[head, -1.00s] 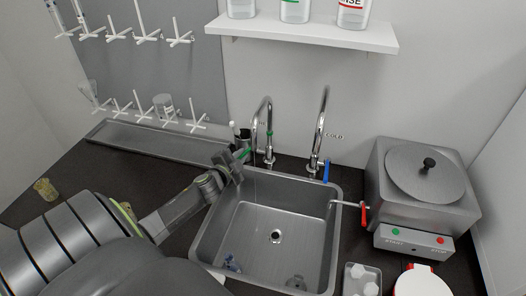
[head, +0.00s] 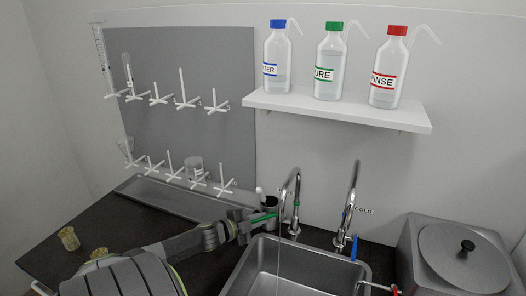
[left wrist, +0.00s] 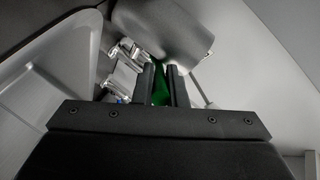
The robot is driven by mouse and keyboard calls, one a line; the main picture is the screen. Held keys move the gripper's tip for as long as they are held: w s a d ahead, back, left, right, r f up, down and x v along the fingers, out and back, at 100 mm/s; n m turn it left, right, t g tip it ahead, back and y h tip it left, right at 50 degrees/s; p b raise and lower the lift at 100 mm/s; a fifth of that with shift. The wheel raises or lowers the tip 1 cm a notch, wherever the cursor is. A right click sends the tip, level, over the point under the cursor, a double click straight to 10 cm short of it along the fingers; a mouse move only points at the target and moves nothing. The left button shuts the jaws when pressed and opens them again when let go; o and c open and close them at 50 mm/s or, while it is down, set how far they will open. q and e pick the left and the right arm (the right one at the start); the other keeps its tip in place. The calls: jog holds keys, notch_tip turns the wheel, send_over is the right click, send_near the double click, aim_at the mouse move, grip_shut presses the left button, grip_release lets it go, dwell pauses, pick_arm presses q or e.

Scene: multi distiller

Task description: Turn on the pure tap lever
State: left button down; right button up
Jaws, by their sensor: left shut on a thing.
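The pure tap (head: 296,195) is the left of two chrome taps behind the sink, with a green band on its stem. Its green lever (head: 264,217) points left toward my left gripper (head: 246,222). The left gripper is shut on the lever's end; green shows between its fingers (left wrist: 160,85) in the left wrist view. A thin line like a water stream hangs below the spout into the sink (head: 262,262). My right gripper is not in view.
The cold tap (head: 345,215) with a blue lever stands to the right. A metal bath with a lid (head: 462,255) is at right. Labelled bottles stand on the shelf (head: 340,112) above.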

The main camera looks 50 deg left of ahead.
pick_arm(q)
jog(key=shift+f, duration=0.1)
jog(key=c, duration=1.5)
grip_release()
jog(key=shift+s, duration=0.1)
jog(key=shift+s+r, duration=0.2)
jog(key=shift+s, duration=0.4)
jog(key=p+v, duration=0.3)
jog(key=v, duration=1.3)
jog(key=shift+r+p, duration=0.1)
jog(key=shift+p, duration=0.25)
jog(key=shift+s, duration=0.1)
